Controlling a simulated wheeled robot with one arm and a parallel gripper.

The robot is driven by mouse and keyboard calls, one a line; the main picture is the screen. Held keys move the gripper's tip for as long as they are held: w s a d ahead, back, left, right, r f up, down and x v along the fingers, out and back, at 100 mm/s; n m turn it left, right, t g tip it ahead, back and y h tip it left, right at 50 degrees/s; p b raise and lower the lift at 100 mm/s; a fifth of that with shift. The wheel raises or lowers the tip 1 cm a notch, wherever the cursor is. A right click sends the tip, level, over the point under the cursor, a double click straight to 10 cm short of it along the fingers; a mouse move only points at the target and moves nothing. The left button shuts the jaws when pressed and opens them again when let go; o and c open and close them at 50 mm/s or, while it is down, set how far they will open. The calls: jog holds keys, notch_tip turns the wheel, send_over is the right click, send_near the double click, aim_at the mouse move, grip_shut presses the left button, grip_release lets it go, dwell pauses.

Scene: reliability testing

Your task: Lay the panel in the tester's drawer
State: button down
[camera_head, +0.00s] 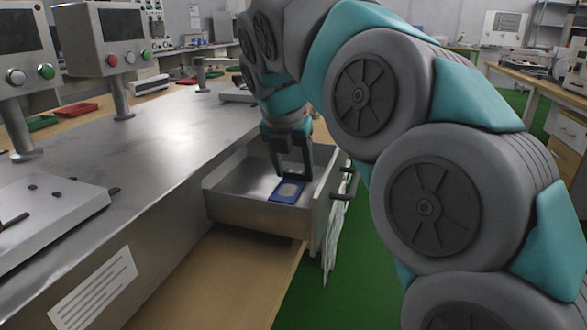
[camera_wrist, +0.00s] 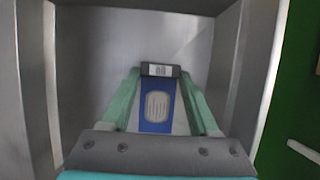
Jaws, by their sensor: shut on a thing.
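The panel (camera_head: 288,191) is a small blue plate with a light rounded patch in its middle. In the head view it is inside the open metal drawer (camera_head: 250,213), near the drawer's front. In the wrist view the panel (camera_wrist: 157,105) lies between the two green fingers, with a dark labelled end at the top. My gripper (camera_head: 293,172) reaches down into the drawer and is shut on the panel. The drawer floor (camera_wrist: 140,35) shows bare beyond the panel. I cannot tell whether the panel touches the floor.
The drawer pulls out from the metal tester (camera_head: 160,150), with a handle (camera_head: 345,190) on its front. Drawer walls stand close on both sides of my gripper. Control boxes (camera_head: 105,40) stand on the tester at left. Green floor (camera_head: 315,290) is open at right.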

aim_at(286, 193)
jog(key=shift+c, duration=0.7)
grip_release()
jog(key=shift+f, duration=0.1)
jog(key=shift+r, duration=0.35)
jog(key=p+v, duration=0.1)
jog(key=v, duration=1)
jog(key=shift+r+p, duration=0.3)
jog(key=shift+p, duration=0.05)
jog(key=shift+s, duration=0.15)
